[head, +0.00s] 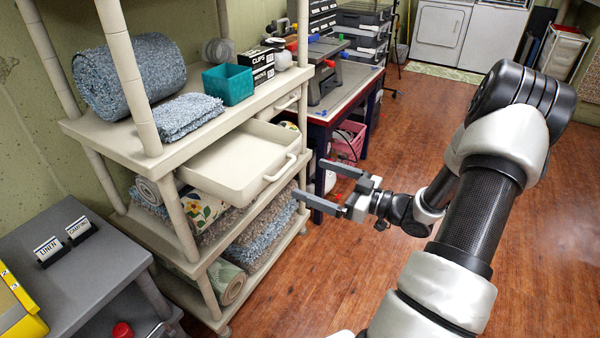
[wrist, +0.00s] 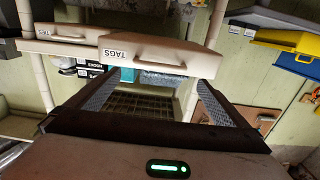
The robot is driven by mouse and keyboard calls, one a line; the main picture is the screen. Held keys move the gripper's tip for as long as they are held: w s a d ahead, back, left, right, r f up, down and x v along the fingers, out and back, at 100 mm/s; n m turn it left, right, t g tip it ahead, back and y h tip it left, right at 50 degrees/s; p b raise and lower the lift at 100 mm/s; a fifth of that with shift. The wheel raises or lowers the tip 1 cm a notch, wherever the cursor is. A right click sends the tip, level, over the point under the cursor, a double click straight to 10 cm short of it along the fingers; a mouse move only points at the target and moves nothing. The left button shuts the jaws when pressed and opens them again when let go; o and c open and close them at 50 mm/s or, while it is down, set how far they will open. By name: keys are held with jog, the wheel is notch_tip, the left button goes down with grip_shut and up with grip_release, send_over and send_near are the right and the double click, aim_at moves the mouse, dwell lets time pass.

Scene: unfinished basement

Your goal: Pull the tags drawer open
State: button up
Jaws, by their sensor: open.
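The tags drawer (head: 235,160) is a cream, empty, shallow drawer standing well out from the shelf unit (head: 95,130). Its bar handle (head: 281,169) is on the front face. The open fingers also show in the wrist view (wrist: 158,82).
A second drawer (head: 287,102) beside it sits shut. The shelf holds a blue rug roll (head: 130,75), a teal bin (head: 228,84) and black boxes. A grey table (head: 85,275) stands at lower left. The wood floor (head: 310,275) is clear near the gripper.

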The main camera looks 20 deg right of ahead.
jog(key=v, duration=1)
jog(key=shift+s, duration=0.2)
